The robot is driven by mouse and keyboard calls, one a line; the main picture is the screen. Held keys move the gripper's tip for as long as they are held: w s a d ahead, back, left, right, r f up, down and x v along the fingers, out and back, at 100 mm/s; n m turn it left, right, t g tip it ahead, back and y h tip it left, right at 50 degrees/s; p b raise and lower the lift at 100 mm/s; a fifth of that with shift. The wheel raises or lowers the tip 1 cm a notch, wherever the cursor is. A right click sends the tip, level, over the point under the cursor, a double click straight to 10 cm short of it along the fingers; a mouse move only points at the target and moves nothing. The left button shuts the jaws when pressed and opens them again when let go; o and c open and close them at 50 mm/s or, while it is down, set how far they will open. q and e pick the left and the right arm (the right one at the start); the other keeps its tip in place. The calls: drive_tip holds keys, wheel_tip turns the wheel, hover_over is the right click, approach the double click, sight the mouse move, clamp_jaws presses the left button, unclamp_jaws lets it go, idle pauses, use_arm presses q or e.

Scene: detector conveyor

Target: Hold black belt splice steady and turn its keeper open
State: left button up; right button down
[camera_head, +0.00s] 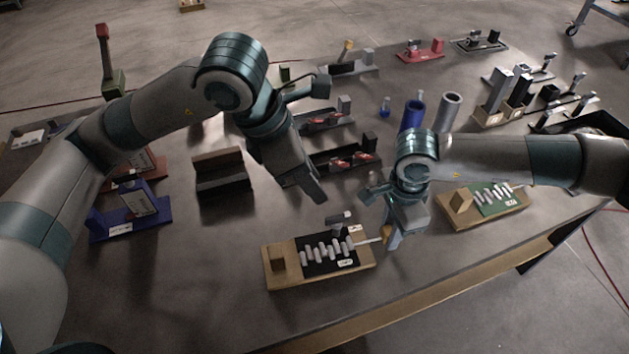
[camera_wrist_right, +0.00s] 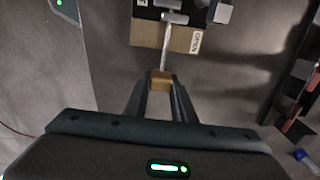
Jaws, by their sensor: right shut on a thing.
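The black belt splice (camera_head: 318,258) lies on a wooden board (camera_head: 325,277) near the table's front edge, with several pale cylinders in a row. A pale rod (camera_head: 370,241) sticks out from its right end, with a tan knob (camera_wrist_right: 161,80) at its tip. My right gripper (camera_head: 390,238) is shut on this tan knob. In the right wrist view the knob sits between the fingertips, and the board's edge (camera_wrist_right: 185,38) carries an "OPEN" label (camera_wrist_right: 196,42). My left gripper (camera_head: 316,194) hangs above and behind the splice, apart from it; its finger gap is unclear.
A similar wooden board with a green splice (camera_head: 497,201) lies to the right. A dark block (camera_head: 220,172) and blue holder (camera_head: 130,220) stand at left. Blue (camera_head: 411,117) and grey (camera_head: 448,112) cylinders stand behind my right gripper. Bare table lies left of the splice.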

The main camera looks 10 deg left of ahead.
drive_tip(key=c, duration=1.4)
unclamp_jaws()
wheel_tip(320, 180, up, 12)
